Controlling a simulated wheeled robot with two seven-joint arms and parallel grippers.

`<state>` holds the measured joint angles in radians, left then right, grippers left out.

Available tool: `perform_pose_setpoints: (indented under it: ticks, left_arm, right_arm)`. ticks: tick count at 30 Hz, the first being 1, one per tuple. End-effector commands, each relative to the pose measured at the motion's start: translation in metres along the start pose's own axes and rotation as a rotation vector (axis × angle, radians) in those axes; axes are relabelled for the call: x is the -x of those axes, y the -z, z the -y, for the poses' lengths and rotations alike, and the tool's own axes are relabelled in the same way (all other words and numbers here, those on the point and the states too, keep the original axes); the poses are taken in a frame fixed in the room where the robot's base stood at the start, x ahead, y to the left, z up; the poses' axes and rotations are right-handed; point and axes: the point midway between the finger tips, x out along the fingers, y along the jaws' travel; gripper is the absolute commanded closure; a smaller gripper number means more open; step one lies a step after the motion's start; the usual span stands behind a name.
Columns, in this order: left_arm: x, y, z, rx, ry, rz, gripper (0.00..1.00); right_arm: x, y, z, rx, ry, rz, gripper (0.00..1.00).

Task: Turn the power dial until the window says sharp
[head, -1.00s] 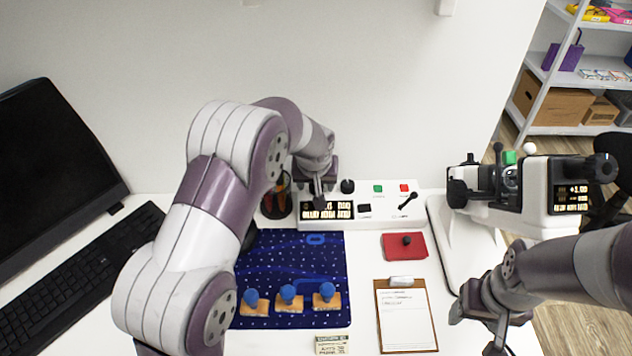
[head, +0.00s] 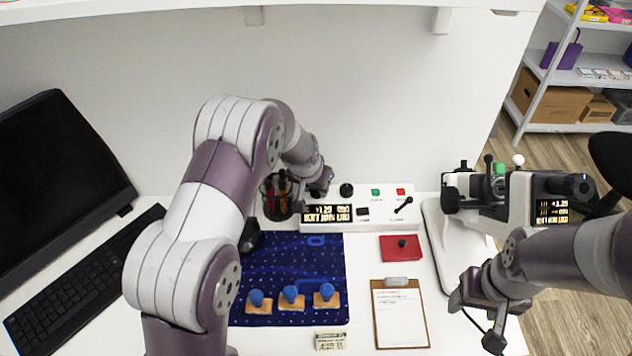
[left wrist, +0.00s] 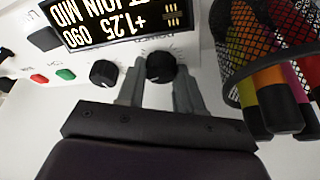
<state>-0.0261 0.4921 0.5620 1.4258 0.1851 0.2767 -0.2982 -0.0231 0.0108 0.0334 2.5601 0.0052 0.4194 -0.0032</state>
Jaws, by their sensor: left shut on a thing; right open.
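The power dial (left wrist: 160,67) is a black knob on the white console (head: 372,209), beside the window. My left gripper (left wrist: 159,85) is shut on it, one finger on each side. In the head view my left gripper (head: 322,184) covers the dial. The window (left wrist: 118,20) shows lit text, including +1.25, 090 and JOIN MID; it also shows in the head view (head: 327,214), too small to read fully. My right gripper (head: 474,321) is open and empty, to the right of the clipboard.
A second black knob (left wrist: 103,73) sits beside the dial. A mesh pen cup (head: 277,197) stands close to my left gripper. A blue mat (head: 270,260) with several stamps, a red pad (head: 401,248) and a clipboard (head: 400,318) lie in front. A white lens instrument (head: 519,195) stands right.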

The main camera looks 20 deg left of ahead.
Motion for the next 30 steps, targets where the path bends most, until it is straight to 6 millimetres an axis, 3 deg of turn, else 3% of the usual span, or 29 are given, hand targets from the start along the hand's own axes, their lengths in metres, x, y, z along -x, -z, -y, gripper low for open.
perform_pose_setpoints:
  ticks: [7,8,9,10,20,23,30]
  left_arm:
    - [0.000,0.001,0.000,-0.002,0.000,-0.002,0.95]
    - [0.000,0.001,0.000,-0.002,0.000,-0.002,0.55]
    - [0.000,0.001,0.000,-0.002,0.000,-0.001,0.42]
    - [0.000,0.001,0.000,-0.002,0.000,-0.001,0.39]
    - [0.004,0.001,0.000,-0.001,0.000,-0.001,0.39]
    - [0.016,0.001,0.000,-0.001,0.000,-0.003,0.39]
    - [0.070,0.002,0.000,-0.001,0.001,-0.004,0.39]
  right_arm:
    - [0.000,0.000,0.000,0.000,0.000,0.000,0.39]
    - [0.000,0.000,0.000,0.000,0.000,0.000,0.39]
    - [0.000,0.000,0.000,0.000,0.000,0.000,0.39]
    - [0.000,0.000,0.000,0.000,0.000,0.000,0.39]
    - [0.000,0.000,0.000,0.000,0.000,0.000,0.39]
    - [0.000,0.000,0.000,0.000,0.000,0.000,0.39]
    - [0.002,0.000,0.000,0.000,0.000,0.000,0.39]
